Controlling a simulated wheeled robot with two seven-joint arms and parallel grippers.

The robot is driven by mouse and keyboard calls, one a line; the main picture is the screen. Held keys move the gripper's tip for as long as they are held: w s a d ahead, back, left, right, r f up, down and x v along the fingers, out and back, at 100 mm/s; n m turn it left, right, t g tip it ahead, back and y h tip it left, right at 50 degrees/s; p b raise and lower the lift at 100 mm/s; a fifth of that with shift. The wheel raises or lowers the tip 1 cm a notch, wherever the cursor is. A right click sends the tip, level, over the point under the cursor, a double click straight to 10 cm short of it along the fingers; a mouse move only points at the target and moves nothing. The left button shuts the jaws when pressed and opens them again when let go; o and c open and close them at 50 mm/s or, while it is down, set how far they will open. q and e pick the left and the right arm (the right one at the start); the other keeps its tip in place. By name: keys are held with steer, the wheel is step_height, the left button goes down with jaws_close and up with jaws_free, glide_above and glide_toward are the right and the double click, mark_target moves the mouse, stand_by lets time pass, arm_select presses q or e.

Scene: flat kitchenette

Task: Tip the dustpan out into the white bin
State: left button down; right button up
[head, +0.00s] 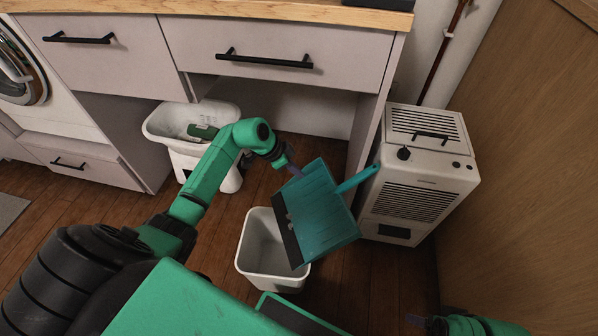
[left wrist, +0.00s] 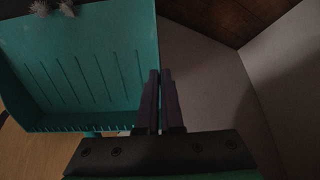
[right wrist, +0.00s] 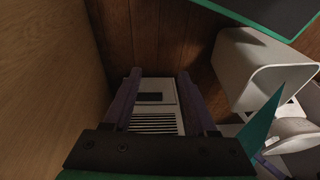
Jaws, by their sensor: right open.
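The teal dustpan (head: 325,205) hangs steeply tilted, its dark lip low and over the right part of the white bin (head: 246,262). Its handle points up and right. My left gripper (head: 293,171) is at the pan's upper left edge; in the left wrist view its fingers (left wrist: 160,100) are closed together on the pan's side wall. Grey fluff (left wrist: 65,6) sits near the lip of the dustpan (left wrist: 90,70). The bin is upright on the floor, and the pan hides part of it. My right gripper (right wrist: 160,100) is open and empty, low at the right.
A white heater-like appliance (head: 420,170) stands right of the dustpan, close to its handle. A white tub on a base (head: 160,125) stands behind my left arm. Drawers (head: 260,65) overhang at the back, and a wooden panel (head: 530,150) closes the right side.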

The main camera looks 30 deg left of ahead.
arm_select(q)
steer(key=shift+s+a+f+t+h+b, duration=0.1)
steer(key=shift+s+a+t+h+b, duration=0.2)
steer(key=shift+b, duration=0.45)
steer(key=shift+s+a, duration=0.15)
steer(key=shift+s, duration=0.05)
steer(key=s+a+t+h, duration=0.1)
steer(key=s+a+t+h+b, duration=0.1)
steer(key=shift+s+a+r, duration=0.25)
steer(key=shift+a+r, duration=0.05)
steer(key=shift+s+a+r+t+h+b, duration=0.3)
steer(key=shift+s+a+t+h, duration=0.1)
steer(key=shift+t+h, duration=0.2)
arm_select(e)
steer(key=w+a+f+t+y, duration=0.3)
steer(key=w+a+f+t, duration=0.1)
steer(key=a, duration=0.3)
steer(key=shift+w+a+f+n, duration=0.3)
steer(key=shift+w+f, duration=0.05)
steer(key=shift+f, duration=0.3)
